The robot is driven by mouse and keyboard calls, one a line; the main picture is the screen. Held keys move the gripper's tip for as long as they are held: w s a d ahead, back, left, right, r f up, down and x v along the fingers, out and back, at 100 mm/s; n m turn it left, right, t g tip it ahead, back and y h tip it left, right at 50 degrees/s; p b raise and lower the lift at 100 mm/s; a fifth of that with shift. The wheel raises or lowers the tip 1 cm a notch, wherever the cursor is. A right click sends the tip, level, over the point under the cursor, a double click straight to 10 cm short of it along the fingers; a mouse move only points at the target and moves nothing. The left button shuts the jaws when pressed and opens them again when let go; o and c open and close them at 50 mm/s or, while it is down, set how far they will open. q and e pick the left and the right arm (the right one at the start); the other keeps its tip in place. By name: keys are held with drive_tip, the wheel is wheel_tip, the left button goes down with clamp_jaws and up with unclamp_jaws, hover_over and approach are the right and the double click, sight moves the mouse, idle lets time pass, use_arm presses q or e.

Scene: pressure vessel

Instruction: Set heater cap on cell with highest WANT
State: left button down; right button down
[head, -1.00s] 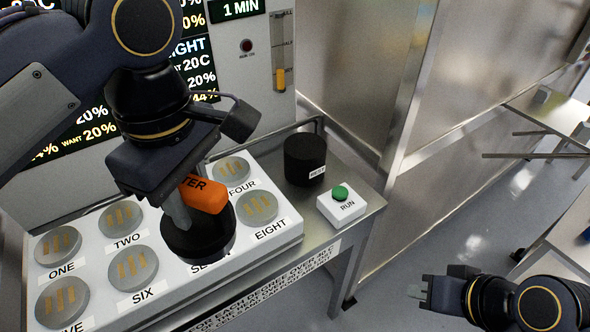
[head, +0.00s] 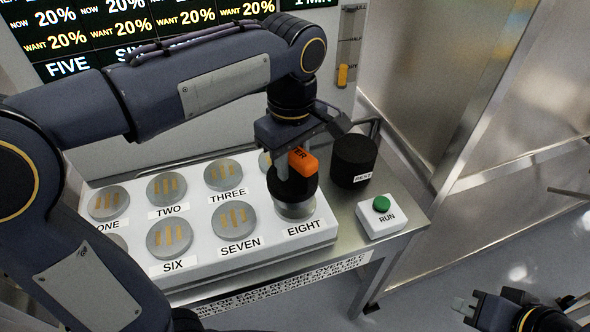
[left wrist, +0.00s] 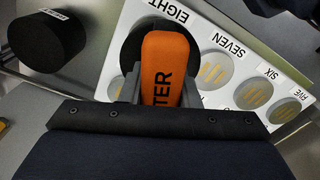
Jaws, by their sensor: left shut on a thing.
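The heater cap, a black round cap (head: 292,190) with an orange handle (head: 303,161), is gripped by my left gripper (head: 285,160). It hangs over cell EIGHT (head: 297,211), covering most of that disc; I cannot tell whether it touches. The left wrist view shows the jaws closed around the orange handle (left wrist: 165,62). Cells ONE (head: 108,203), TWO (head: 167,188), THREE (head: 223,174), SIX (head: 170,238) and SEVEN (head: 236,219) are uncovered. FOUR and FIVE are mostly hidden by my arm and gripper. My right gripper (head: 464,308) is at the lower right, its jaw opening unclear.
A wall display (head: 150,30) shows several "WANT 20%" lines, partly cut off and hidden by my arm. A black REST block (head: 354,158) stands close right of the cap. A white box with a green RUN button (head: 381,204) sits at the bench's right end.

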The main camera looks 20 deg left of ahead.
sight(295, 174)
use_arm(q)
drive_tip(key=shift+w+f, duration=0.45)
drive_tip(key=shift+w+d+f, duration=0.1)
drive_tip(key=shift+w+f, duration=0.1)
drive_tip(key=shift+f, duration=1.6)
drive_tip(key=shift+f, duration=0.15)
drive_tip(key=c, duration=1.1)
unclamp_jaws()
